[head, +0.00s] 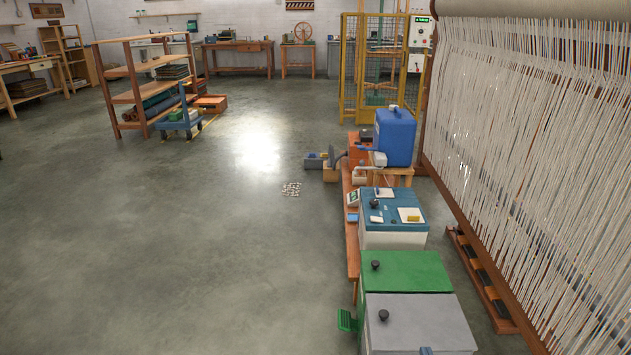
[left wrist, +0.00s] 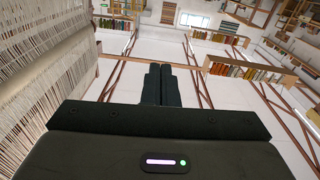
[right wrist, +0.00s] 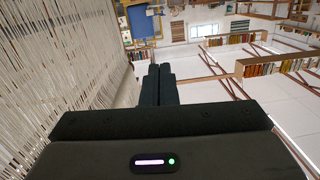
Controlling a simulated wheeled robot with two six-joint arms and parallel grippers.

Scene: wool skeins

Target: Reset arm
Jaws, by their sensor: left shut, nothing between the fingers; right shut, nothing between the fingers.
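My left gripper (left wrist: 160,68) shows in the left wrist view with its two dark fingers together and nothing between them. My right gripper (right wrist: 159,68) shows in the right wrist view, also shut and empty. Both wrist views look towards the ceiling and upper walls, with pale hanging threads at the left. Neither gripper touches anything that I can see. In the head view I cannot make out either gripper clearly.
A large loom (head: 520,130) with pale threads stands along the right. Beside it are a green box (head: 410,272), a grey box (head: 420,322), a blue-topped box (head: 393,237) and a blue tank (head: 395,138). Small pale pieces (head: 291,189) lie on the floor. Open floor (head: 150,240) spreads left.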

